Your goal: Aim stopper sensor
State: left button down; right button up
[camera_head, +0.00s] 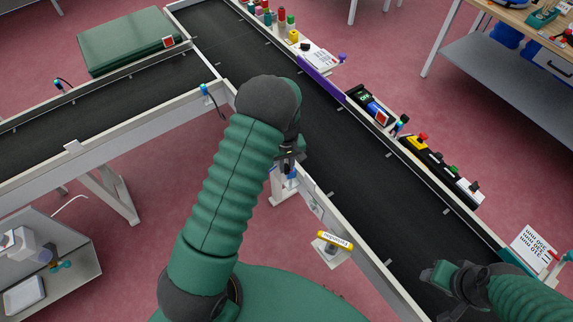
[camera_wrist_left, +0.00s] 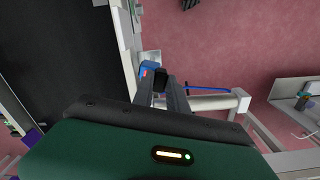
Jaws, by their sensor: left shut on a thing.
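My left gripper (camera_head: 290,160) is at the near rail of the right conveyor, partly hidden by my own arm. In the left wrist view its two fingers (camera_wrist_left: 163,88) are close together on a small dark block, seemingly the stopper sensor (camera_wrist_left: 160,76). A blue part (camera_wrist_left: 148,69) on a pale bracket sits right beside the fingertips, and a blue cable (camera_wrist_left: 205,88) runs off to the right. Blue also shows just under the gripper in the head view (camera_head: 292,173). Which way the sensor faces is hidden. My right gripper (camera_head: 440,275) is over the conveyor's lower right; its fingers are unclear.
The black conveyor belt (camera_head: 350,170) is bare here. A yellow-labelled part (camera_head: 335,240) juts out below the near rail. The far rail carries a black box with a display (camera_head: 372,103) and a yellow-black button panel (camera_head: 418,145). Another sensor on a cable (camera_head: 206,90) stands on the left conveyor's rail.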

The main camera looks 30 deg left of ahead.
aim_at(288, 168)
pick_arm(q)
jog(key=shift+d+r+n+p, duration=0.2)
jog(key=shift+n+p, duration=0.35)
jog(key=shift+n, duration=0.55)
jog(key=shift+f+n, duration=0.15)
jog(key=shift+n, duration=0.55)
jog(key=c, duration=1.3)
grip_release()
notch_tip(288, 168, up, 17)
jog(key=shift+f+b, duration=0.15)
jog(key=shift+b, duration=0.15)
jog(key=s+d+m+t, duration=0.1)
jog(key=s+d+m, duration=0.2)
jog(key=s+m, duration=0.1)
jog(key=s+d+m, duration=0.4)
jog(key=s+m, duration=0.1)
jog(key=s, duration=0.1)
jog(key=s+d+m+t, duration=0.1)
jog(key=s+d+m, duration=0.2)
jog(key=s+m, duration=0.1)
jog(key=shift+s+d+f+m+t, duration=0.15)
jog(key=shift+s, duration=0.25)
jog(key=shift+s+d+f+m+t, duration=0.15)
jog(key=shift+s, duration=0.2)
